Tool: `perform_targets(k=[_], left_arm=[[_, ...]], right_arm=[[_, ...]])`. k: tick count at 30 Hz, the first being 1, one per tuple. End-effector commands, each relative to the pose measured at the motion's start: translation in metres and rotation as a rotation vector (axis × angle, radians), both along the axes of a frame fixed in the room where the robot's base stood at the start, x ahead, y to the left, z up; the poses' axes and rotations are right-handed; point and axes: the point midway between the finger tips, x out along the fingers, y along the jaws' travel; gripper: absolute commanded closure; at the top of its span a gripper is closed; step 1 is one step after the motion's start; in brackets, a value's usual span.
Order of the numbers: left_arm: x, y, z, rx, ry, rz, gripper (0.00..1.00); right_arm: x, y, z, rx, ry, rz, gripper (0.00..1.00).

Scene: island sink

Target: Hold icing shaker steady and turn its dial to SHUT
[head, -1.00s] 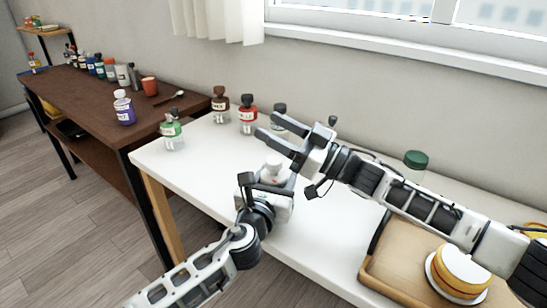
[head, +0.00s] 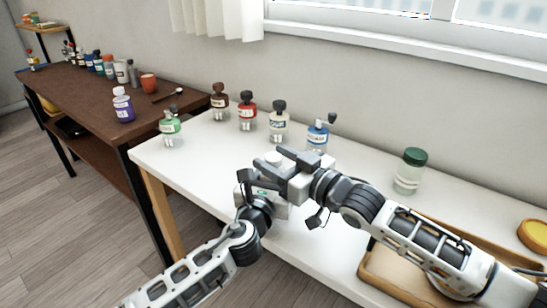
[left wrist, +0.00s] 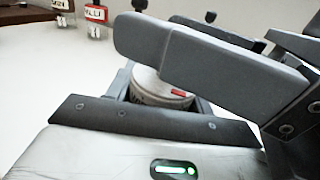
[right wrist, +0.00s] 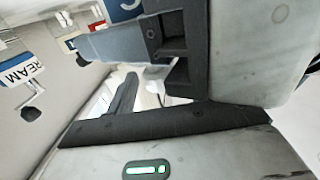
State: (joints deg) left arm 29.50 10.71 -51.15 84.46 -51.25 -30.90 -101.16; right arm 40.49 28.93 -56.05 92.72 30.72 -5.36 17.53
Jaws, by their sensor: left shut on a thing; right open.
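The icing shaker is a white container whose pale top (head: 274,158) shows between my grippers in the head view. In the left wrist view its round body (left wrist: 160,88) has a small red mark on the upper part. My left gripper (head: 262,188) is shut around the shaker, low on the white table. My right gripper (head: 275,160) is open, with its fingers over or beside the shaker's top. In the left wrist view a grey right-gripper finger (left wrist: 205,62) crosses in front of the shaker. The dial's setting cannot be read.
Several bottles stand behind on the white table (head: 200,165): green (head: 170,128), brown (head: 219,100), red (head: 247,110), clear (head: 279,122) and blue (head: 318,135). A green-lidded jar (head: 410,170) and wooden tray (head: 375,272) are to the right. The table's front edge is close to my left gripper.

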Motion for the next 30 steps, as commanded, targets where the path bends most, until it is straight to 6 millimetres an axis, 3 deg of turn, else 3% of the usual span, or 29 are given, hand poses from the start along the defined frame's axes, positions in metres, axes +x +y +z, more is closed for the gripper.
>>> perform_targets(k=[11,16,30], left_arm=[[-0.0003,-0.0002,-0.0013,0.0,0.003,0.0,0.74],[-0.0003,-0.0002,-0.0013,0.0,0.002,-0.001,0.74],[-0.0007,-0.0013,-0.0012,0.0,0.002,-0.004,0.74]], right_arm=[[0.0054,0.0064,-0.0001,0.0,0.0,0.001,0.47],[0.0054,0.0062,-0.0001,0.0,0.0,0.001,0.91],[0.0029,0.0126,0.0022,0.0,-0.009,0.116,0.91]])
